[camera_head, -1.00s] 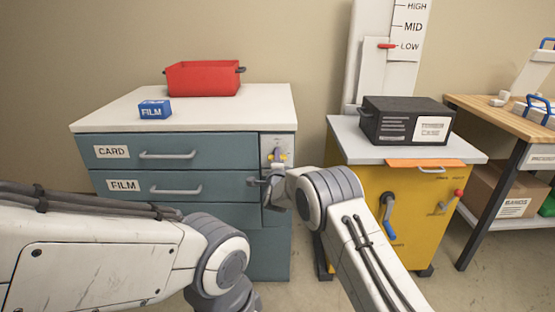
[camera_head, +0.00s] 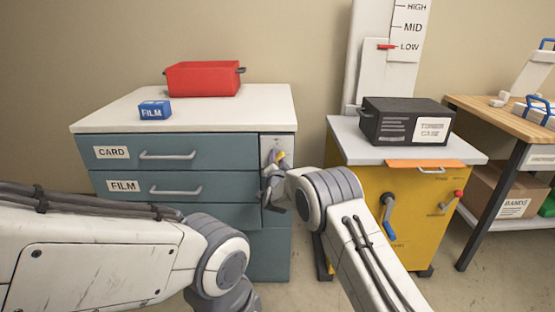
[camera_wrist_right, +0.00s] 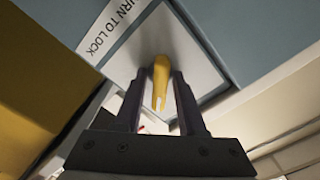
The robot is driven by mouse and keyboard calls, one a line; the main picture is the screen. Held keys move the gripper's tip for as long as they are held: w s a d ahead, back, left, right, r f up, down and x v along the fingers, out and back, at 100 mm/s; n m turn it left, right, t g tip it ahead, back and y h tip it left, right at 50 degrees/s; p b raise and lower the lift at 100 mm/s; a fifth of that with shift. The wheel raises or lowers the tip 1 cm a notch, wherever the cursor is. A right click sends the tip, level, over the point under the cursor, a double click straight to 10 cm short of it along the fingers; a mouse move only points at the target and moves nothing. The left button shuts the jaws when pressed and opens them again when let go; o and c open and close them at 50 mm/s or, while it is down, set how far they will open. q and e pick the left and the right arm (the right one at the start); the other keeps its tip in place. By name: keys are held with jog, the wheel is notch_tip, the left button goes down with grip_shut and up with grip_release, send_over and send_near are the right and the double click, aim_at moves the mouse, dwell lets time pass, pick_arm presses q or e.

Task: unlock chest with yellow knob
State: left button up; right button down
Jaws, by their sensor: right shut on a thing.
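The teal chest of drawers (camera_head: 262,270) stands ahead with a white top. Its lock plate (camera_head: 284,144) is at the upper right of the front. The yellow knob (camera_head: 282,155) shows there, partly hidden by my right gripper (camera_head: 276,160). In the right wrist view, the yellow knob (camera_wrist_right: 161,80) sits between the two fingers of my right gripper (camera_wrist_right: 161,100), which is shut on it.
A red bin (camera_head: 203,80) and a blue FILM box (camera_head: 155,110) stand on the chest. Drawers with CARD and FILM labels face me. A yellow cabinet (camera_head: 425,220) with a black case (camera_head: 390,122) on top stands close on the right, beyond a narrow gap.

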jog(key=n+p, duration=0.1)
jog(key=n, duration=0.3)
jog(key=shift+n, duration=0.3)
jog(key=n+p, duration=0.1)
jog(key=n, duration=0.3)
jog(key=shift+f+n, duration=0.1)
jog(key=shift+n, duration=0.3)
jog(key=c, duration=0.8)
grip_release()
jog(key=shift+s, duration=0.1)
jog(key=s+p, duration=0.1)
jog(key=s, duration=0.9)
jog(key=shift+s, duration=0.15)
